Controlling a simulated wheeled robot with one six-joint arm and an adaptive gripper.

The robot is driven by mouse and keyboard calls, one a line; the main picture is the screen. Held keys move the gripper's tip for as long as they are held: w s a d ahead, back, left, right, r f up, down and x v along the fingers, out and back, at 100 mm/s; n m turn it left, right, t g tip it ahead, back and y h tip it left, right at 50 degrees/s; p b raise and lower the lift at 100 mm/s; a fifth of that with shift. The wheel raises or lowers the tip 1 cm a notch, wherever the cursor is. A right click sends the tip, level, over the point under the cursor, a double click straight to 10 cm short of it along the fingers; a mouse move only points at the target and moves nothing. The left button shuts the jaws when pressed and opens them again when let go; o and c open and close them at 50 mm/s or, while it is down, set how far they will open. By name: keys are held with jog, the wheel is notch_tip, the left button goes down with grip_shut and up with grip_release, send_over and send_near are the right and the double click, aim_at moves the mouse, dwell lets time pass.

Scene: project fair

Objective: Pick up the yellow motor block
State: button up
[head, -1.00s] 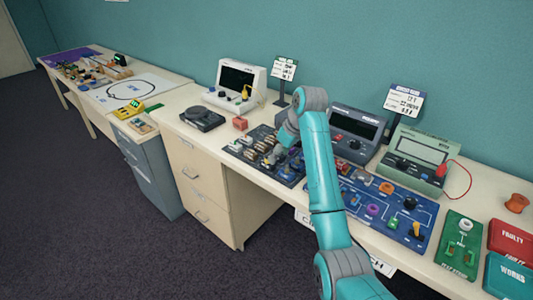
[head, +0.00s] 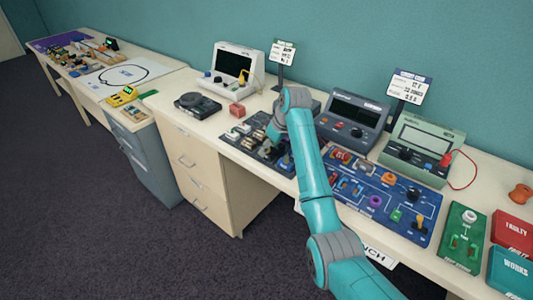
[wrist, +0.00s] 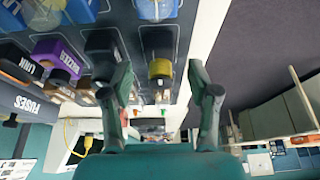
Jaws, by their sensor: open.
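A yellow, rounded block (wrist: 160,69) sits in a slot of the dark parts tray in the wrist view; it looks like the motor block, though its label cannot be read. My gripper (wrist: 158,82) is open, with one finger on each side of that block in the picture. I cannot tell whether the fingers touch it or how far they are above it. In the head view my arm hangs over the parts tray (head: 236,141) and hides part of it, and the yellow block cannot be made out there.
A purple buzzer block (wrist: 57,60) and dark blocks share the tray. A blue circuit board (head: 385,208) lies right of it. A red block (head: 237,110) and a black round device (head: 198,105) stand left. Meters stand behind. The desk's front edge is close to the tray.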

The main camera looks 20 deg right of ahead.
jog(key=shift+x, duration=1.2)
grip_shut()
